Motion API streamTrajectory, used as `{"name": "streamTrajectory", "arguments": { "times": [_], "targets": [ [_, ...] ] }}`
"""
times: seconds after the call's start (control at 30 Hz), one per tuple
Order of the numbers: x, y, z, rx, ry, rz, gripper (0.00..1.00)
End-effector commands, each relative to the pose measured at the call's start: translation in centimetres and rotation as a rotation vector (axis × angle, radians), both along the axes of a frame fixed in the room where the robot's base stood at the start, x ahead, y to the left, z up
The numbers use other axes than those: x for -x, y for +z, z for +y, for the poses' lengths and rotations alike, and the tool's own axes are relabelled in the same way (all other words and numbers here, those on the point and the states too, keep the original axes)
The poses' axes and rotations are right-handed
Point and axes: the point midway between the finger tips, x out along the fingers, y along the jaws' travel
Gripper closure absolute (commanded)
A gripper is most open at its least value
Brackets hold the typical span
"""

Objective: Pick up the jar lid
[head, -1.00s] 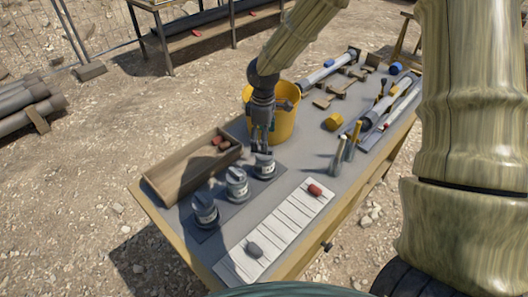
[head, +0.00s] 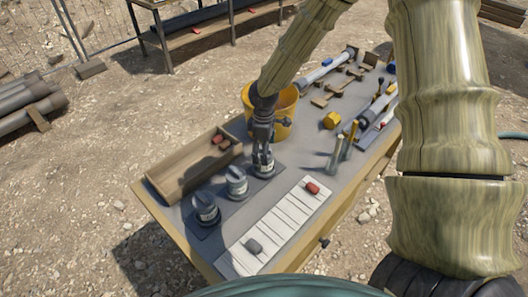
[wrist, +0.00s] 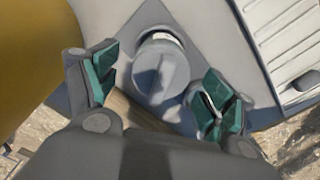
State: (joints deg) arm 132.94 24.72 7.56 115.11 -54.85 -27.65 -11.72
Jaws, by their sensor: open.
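Three grey jars with grey ridged lids stand in a row on a dark mat on the table. The near jar (head: 206,209) and middle jar (head: 237,182) are clear of my gripper. My gripper (head: 263,163) is down at the far jar, largely covering it in the head view. In the wrist view, that jar's round grey lid (wrist: 162,72), with a raised bar across its top, lies between the green-padded fingers (wrist: 158,90). The fingers are open, with visible gaps on both sides of the lid.
A yellow bucket (head: 284,112) stands close behind my gripper. An open wooden tray (head: 165,185) with red pieces lies left of the jars. A white slatted board (head: 272,228) lies right, with upright tools (head: 340,150) beyond it.

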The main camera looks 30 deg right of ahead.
Motion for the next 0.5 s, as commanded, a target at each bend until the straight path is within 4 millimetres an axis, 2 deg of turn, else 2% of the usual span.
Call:
{"name": "streamTrajectory", "arguments": {
  "times": [0.13, 0.37, 0.5],
  "targets": [
    [0.0, 0.02, -0.01, 0.0, 0.0, 0.0, 0.18],
    [0.0, 0.03, -0.01, 0.0, 0.0, 0.0, 0.6],
    [-0.01, 0.03, -0.02, 0.0, 0.0, 0.0, 0.65]
  ]
}}
